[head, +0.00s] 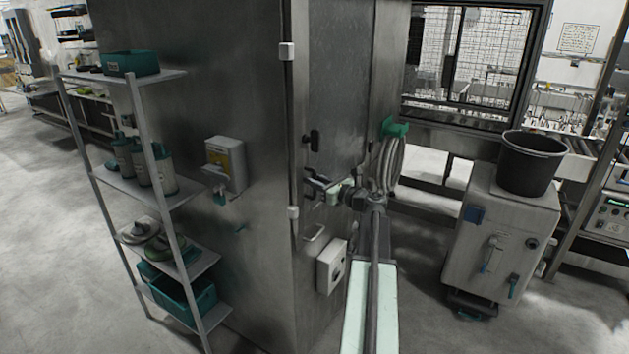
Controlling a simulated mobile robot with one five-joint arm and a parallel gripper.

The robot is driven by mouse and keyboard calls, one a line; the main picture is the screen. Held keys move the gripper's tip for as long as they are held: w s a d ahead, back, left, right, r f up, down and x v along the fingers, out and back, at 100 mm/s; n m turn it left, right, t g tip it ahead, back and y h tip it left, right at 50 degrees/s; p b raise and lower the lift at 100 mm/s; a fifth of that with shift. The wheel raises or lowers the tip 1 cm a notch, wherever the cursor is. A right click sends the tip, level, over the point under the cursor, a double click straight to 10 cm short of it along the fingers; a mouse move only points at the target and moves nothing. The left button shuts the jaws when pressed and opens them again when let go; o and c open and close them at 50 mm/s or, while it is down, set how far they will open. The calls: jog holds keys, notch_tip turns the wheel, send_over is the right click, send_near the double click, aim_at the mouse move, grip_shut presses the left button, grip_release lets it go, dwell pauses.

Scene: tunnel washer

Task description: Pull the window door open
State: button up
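The window door (340,75) is a tall grey panel on the narrow face of the steel cabinet. It looks shut, flush with its frame. Pale hinge-like blocks sit along its left edge. A small black handle (314,140) is on its lower left part. My gripper (318,186) is in front of the cabinet face, below the black handle and apart from it in the picture. Its dark fingers are small and blend with the dark parts behind, so their opening and any contact are unclear. My arm hides part of the cabinet's lower right.
A shelf rack (160,200) with teal bins and bottles stands left of the cabinet. A control box (331,266) juts from the cabinet below my gripper. A coiled hose (388,160) hangs at right. A grey unit (497,240) carries a black bucket (531,163).

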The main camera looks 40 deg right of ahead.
grip_shut()
dwell(1.2)
